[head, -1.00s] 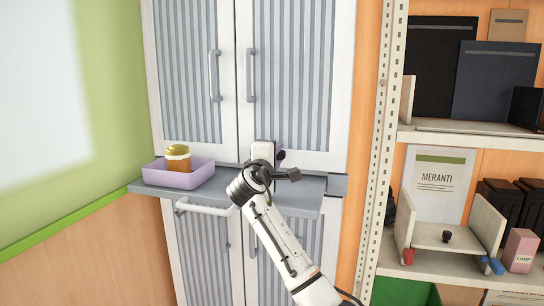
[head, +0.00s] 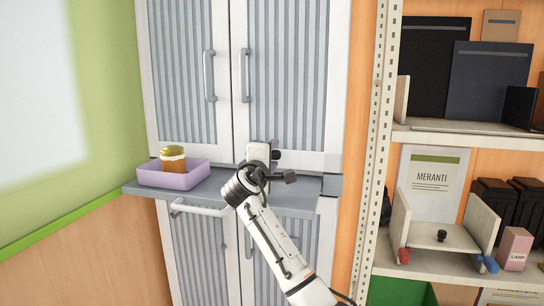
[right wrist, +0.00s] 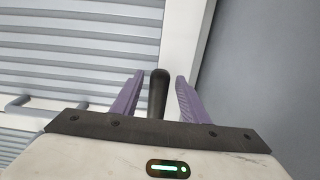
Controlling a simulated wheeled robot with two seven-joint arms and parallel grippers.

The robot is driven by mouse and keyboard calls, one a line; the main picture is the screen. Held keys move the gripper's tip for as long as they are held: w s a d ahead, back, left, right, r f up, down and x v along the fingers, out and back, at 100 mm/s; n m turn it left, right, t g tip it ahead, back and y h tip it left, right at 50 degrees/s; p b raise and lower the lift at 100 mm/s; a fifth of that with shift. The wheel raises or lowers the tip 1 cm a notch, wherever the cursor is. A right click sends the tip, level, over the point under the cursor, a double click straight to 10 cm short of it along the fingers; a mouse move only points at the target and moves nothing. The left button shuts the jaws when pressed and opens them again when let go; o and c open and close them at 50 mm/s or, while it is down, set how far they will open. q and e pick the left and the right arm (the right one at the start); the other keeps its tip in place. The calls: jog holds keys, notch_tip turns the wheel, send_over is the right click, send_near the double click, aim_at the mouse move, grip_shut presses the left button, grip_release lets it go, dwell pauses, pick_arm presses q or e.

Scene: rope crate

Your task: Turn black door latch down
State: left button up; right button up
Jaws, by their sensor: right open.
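The black latch shows in the right wrist view as a dark, rounded bar (right wrist: 158,92) between the two purple fingers of my right gripper (right wrist: 157,84). The gripper is open, with a gap visible on both sides of the bar. In the head view my right gripper (head: 260,153) is at the lower part of the upper right cabinet door, just above the grey ledge. Its body hides most of the latch there; a small dark piece just right of it may be the latch's end. My left gripper is in neither view.
The grey ledge (head: 309,190) holds a purple tray (head: 150,180) with a brown-and-yellow jar (head: 173,160), left of my right arm. The upper doors have vertical grey handles (head: 210,76). A loaded shelf rack (head: 371,160) stands on the right.

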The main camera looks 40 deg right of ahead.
jog(key=v, duration=1)
jog(key=shift+b, duration=0.4)
